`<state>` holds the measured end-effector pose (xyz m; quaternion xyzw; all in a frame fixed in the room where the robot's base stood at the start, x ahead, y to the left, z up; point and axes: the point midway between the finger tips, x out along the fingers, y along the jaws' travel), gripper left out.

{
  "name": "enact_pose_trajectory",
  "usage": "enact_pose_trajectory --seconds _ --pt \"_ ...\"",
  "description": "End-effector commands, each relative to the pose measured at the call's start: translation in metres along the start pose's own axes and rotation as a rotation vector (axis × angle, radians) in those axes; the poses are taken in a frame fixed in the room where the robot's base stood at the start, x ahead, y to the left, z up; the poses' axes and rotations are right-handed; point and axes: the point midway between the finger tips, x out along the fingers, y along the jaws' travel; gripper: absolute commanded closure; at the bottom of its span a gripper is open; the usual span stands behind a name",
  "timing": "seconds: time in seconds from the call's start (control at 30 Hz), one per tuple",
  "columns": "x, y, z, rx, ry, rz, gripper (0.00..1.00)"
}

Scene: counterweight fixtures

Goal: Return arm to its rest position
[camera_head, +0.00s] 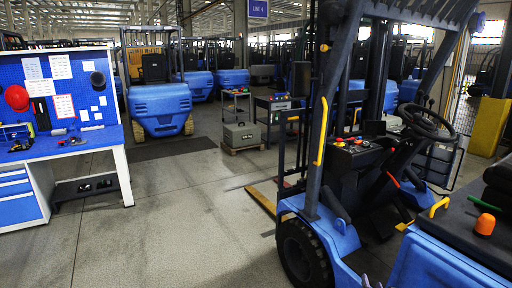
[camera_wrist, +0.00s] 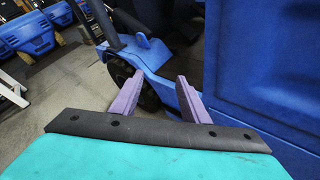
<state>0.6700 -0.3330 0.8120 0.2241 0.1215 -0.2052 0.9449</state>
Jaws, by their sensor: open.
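My gripper (camera_wrist: 160,80) shows in the wrist view as two purple fingers set well apart on a dark bar, with a teal body below. It is open, and nothing is between the fingers. The blue forklift (camera_wrist: 262,70) lies beyond the fingers and fills the right of that view. In the head view the forklift (camera_head: 341,240) stands at the right, with black seat, steering wheel and orange beacon. A small purple tip shows at the bottom edge of the head view, beside the forklift's body; most of my arm is out of view.
A white and blue workbench (camera_head: 75,147) with a pegboard and red helmet (camera_head: 17,98) stands at the left. A grey weight block (camera_head: 241,136) sits on a low pallet at the back centre. More forklifts (camera_head: 158,105) line the back. The floor between is clear.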

Motion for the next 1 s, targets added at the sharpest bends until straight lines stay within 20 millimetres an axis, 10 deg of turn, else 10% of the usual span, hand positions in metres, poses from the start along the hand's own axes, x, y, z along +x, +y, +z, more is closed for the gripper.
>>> enact_pose_trajectory --seconds 0.57,1.0 --pt "-0.025 0.056 -0.223 0.455 0.304 -0.224 0.59" --pt "-0.133 0.035 -0.403 0.933 0.465 -0.780 0.59"
